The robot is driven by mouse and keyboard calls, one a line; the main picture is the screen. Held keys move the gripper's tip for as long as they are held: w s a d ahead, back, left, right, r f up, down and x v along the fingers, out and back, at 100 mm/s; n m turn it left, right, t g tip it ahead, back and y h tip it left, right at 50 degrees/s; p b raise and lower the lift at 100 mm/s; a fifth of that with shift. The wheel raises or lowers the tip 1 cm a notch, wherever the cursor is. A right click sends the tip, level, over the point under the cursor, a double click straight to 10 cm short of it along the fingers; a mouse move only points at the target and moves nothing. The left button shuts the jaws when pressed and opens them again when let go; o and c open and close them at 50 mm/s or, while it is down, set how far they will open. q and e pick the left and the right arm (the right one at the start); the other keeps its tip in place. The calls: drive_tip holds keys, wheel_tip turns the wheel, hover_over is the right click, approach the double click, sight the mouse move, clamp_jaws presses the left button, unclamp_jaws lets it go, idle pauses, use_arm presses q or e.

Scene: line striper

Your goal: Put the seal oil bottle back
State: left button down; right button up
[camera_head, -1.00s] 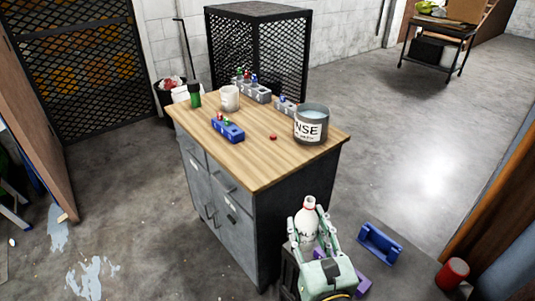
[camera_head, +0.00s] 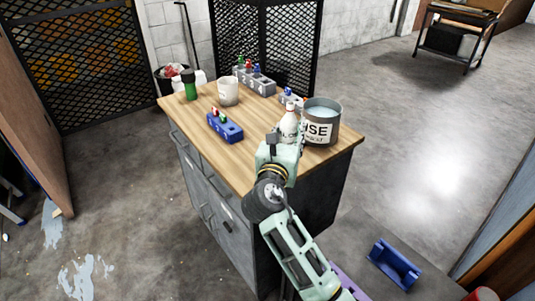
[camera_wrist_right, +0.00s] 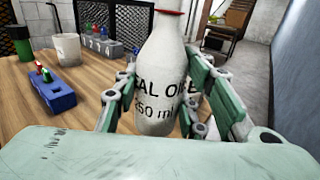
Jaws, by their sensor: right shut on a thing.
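The seal oil bottle (camera_head: 289,126) is white with black lettering and a red ring at its neck. I cannot tell whether the bottle's base touches the wood. My left gripper is not in view.
A grey pot of liquid (camera_head: 321,124) stands just right of the bottle. A blue holder (camera_head: 225,127) with small coloured pieces is to the left. A white mug (camera_head: 228,92), green-and-black bottle (camera_head: 189,85) and grey numbered rack (camera_head: 257,83) stand behind. Front left wood is clear.

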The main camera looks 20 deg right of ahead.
drive_tip(key=w+a+f, duration=0.1)
drive_tip(key=f, duration=0.1)
drive_tip(key=w+a+f+b, duration=0.1)
drive_tip(key=w+a+f, duration=0.1)
drive_tip(key=f, duration=0.1)
drive_tip(key=w+a+f, duration=0.1)
drive_tip(key=f, duration=0.1)
drive_tip(key=shift+w+a+f, duration=0.15)
drive_tip(key=shift+a, duration=0.15)
drive_tip(key=shift+f, duration=0.25)
drive_tip(key=shift+f, duration=0.15)
drive_tip(key=o, duration=1.3)
drive_tip(key=v, duration=1.2)
drive_tip(key=shift+b, duration=0.35)
